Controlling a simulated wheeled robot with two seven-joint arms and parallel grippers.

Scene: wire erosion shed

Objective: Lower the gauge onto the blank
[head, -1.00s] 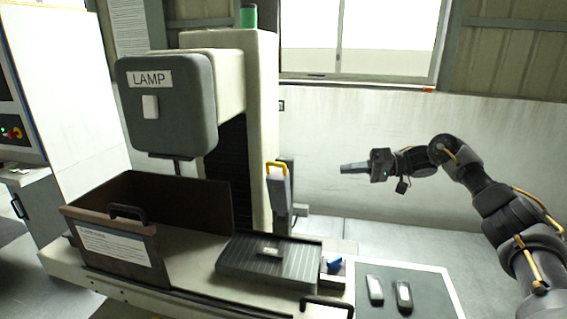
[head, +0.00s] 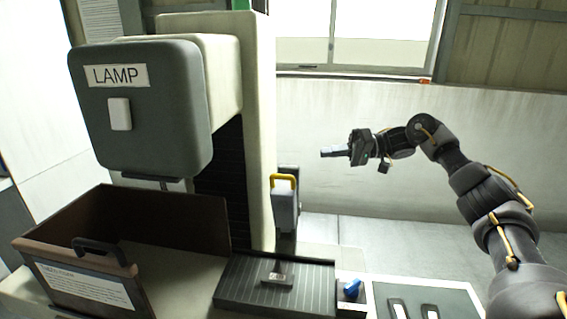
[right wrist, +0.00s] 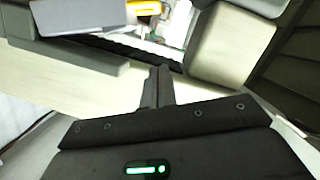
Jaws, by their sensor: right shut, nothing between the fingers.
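A grey block with a yellow handle (head: 285,201), which looks like the gauge, stands upright beside the machine's pale column. Its yellow handle also shows at the top of the right wrist view (right wrist: 143,8). A small metal piece (head: 277,279), which looks like the blank, sits on the dark ribbed plate (head: 240,288) below and in front of the gauge. My right gripper (head: 324,153) is shut and empty. In the head view it is up and to the right of the yellow handle, apart from it. Its closed fingers show in the right wrist view (right wrist: 161,75). My left gripper is out of view.
The big box marked LAMP (head: 145,115) overhangs at the left, above an open brown bin (head: 90,285) with a black handle. A blue knob (head: 352,289) sits right of the plate.

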